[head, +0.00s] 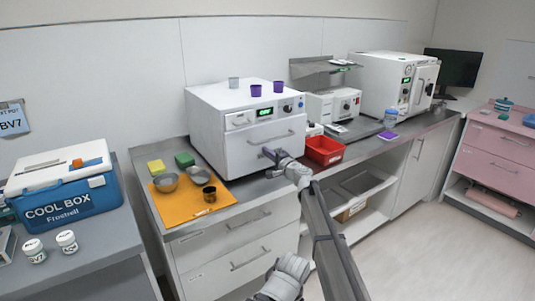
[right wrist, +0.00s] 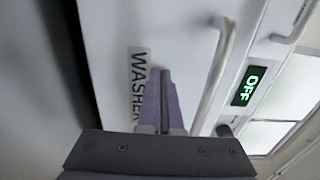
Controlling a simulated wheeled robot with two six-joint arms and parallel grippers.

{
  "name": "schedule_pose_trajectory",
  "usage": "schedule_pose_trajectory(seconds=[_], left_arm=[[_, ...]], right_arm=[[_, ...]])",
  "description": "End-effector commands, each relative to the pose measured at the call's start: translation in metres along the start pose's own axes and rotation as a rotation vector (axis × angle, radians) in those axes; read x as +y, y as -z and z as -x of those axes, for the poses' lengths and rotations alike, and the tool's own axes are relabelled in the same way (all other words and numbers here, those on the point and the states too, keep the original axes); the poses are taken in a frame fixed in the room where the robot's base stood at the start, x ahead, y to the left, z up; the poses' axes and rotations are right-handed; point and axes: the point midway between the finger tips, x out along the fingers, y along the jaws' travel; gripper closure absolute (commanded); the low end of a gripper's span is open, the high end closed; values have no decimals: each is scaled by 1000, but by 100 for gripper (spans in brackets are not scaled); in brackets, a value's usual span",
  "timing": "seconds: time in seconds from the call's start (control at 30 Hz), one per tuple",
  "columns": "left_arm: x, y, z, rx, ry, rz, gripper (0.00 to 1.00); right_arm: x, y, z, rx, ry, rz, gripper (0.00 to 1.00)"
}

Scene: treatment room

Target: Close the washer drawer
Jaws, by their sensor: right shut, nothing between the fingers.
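The washer (head: 215,115) is a white box on the counter, with a green-lit display on its upper panel. Its drawer front (head: 240,160) carries a bar handle (head: 285,134), which also shows in the right wrist view (right wrist: 216,75). A WASHER label (right wrist: 138,75) is on the drawer front in the right wrist view. My right gripper (head: 268,153) is shut and empty, with its purple fingers (right wrist: 163,80) pointing at the drawer front beside the label, below the handle. I cannot tell if they touch it, or how far the drawer stands out.
An orange mat (head: 187,211) with bowls and a cup lies left of the washer. A red bin (head: 324,151) stands close on its right. The washer display (right wrist: 246,87) reads OFF.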

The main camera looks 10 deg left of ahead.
Motion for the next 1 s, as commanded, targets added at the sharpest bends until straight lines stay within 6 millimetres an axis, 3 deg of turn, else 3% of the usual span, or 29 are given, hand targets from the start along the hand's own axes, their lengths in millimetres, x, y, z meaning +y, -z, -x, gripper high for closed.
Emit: schedule_pose_trajectory(seconds=[0.3,0.5,0.7,1.0], left_arm=[[0,0,0,0,0,0,12],[0,0,0,0,0,0,12],[0,0,0,0,0,0,12],[0,0,0,0,0,0,12]], right_arm=[[0,-4,73,0,-2,5,100],[0,-3,111,-1,-2,6,100],[0,-2,132,-2,-2,6,100],[2,-4,140,-7,-9,15,100]])
